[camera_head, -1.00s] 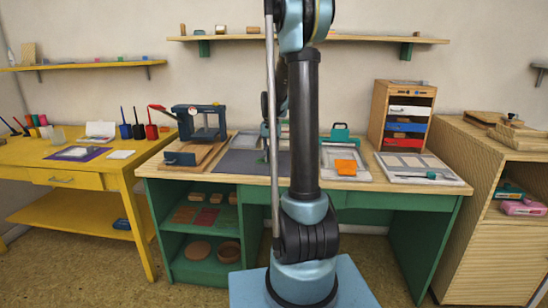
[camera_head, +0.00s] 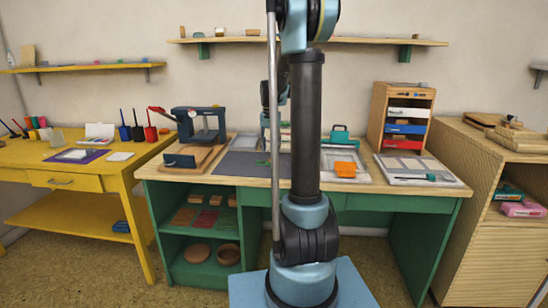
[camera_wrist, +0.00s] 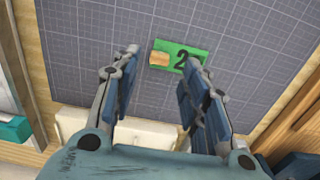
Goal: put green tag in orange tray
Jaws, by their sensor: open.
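The green tag (camera_wrist: 195,50) lies flat on the dark gridded mat (camera_wrist: 230,25) in the wrist view. It bears a black "2" and a tan block at its left end. In the head view the tag (camera_head: 263,163) is a small green patch on the mat. My gripper (camera_wrist: 163,58) is open and empty, its two fingers apart on either side of the tag's near edge; the height gap is hard to judge. In the head view my arm hides much of the gripper. A small orange object (camera_head: 345,170) lies right of my arm; I cannot tell whether it is the orange tray.
A blue press (camera_head: 203,125) stands left of the mat. A wooden drawer cabinet (camera_head: 378,112) stands at the back right, with a pale board (camera_head: 410,175) before it. Pale blocks (camera_wrist: 125,130) lie near the gripper's base in the wrist view.

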